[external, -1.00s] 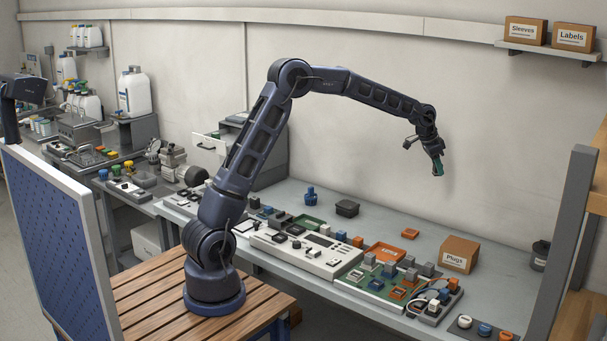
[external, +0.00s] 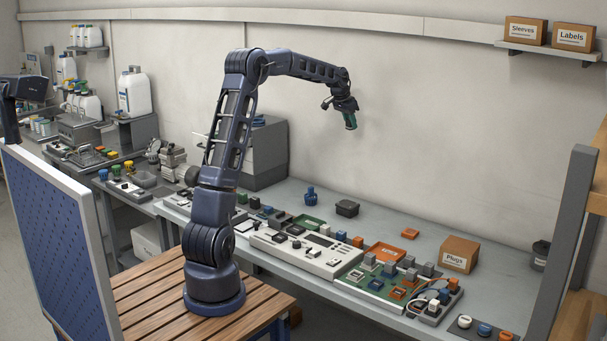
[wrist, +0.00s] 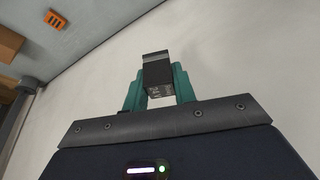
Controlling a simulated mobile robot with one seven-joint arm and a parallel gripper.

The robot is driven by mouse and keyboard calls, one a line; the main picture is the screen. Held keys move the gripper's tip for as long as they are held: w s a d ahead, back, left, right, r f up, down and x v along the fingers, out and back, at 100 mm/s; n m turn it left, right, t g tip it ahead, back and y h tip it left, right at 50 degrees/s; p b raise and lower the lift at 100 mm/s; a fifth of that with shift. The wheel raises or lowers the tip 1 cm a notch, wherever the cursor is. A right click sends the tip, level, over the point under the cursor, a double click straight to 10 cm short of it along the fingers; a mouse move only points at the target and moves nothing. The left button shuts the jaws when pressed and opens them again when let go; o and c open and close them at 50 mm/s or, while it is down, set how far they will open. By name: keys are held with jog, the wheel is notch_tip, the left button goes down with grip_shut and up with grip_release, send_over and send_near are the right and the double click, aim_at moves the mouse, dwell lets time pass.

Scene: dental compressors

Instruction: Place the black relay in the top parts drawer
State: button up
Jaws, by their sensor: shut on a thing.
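The black relay (wrist: 157,72) is a small dark block with a grey top band, held between the teal fingers of my gripper (wrist: 158,84) in the wrist view. In the external view my gripper (external: 350,121) is high above the back of the bench, pointing down, well clear of any surface. The relay is too small to make out there. The grey drawer cabinet (external: 268,150) stands at the left end of the bench, left of my gripper. My arm covers much of its front, and only a bit of the pulled-out white drawer shows at its left.
The bench (external: 480,235) carries a white control panel (external: 305,255), a green circuit board (external: 378,282), a black lidded box (external: 347,208), a blue part (external: 311,195) and a Plugs carton (external: 459,254). An orange part (wrist: 55,19) shows in the wrist view. The back right surface is fairly clear.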

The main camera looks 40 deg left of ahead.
jog(key=s+a+r+n, duration=0.1)
jog(key=s+a+r, duration=0.15)
jog(key=a, duration=0.55)
jog(key=s+a+r+n+y, duration=0.1)
jog(key=s+a+n, duration=0.15)
jog(key=a, duration=0.65)
jog(key=s+a+r, duration=0.1)
jog(key=s+a, duration=0.2)
jog(key=a, duration=0.5)
jog(key=s+a+r+n+y, duration=0.1)
jog(key=s+a+r+n, duration=0.1)
jog(key=s+a, duration=0.75)
jog(key=s+a+r+n+y, duration=0.1)
jog(key=s+a+r+n, duration=0.15)
jog(key=s+a, duration=0.7)
jog(key=a+f, duration=0.1)
jog(key=f, duration=0.5)
jog(key=w+f, duration=0.1)
jog(key=f, duration=0.6)
jog(key=w+a+f, duration=0.1)
jog(key=f, duration=0.6)
jog(key=shift+w+a, duration=0.2)
jog(key=shift+a, duration=0.15)
jog(key=shift+f, duration=0.1)
jog(key=o, duration=0.9)
jog(key=shift+o, duration=0.2)
jog(key=v, duration=1.2)
jog(key=shift+r, duration=0.2)
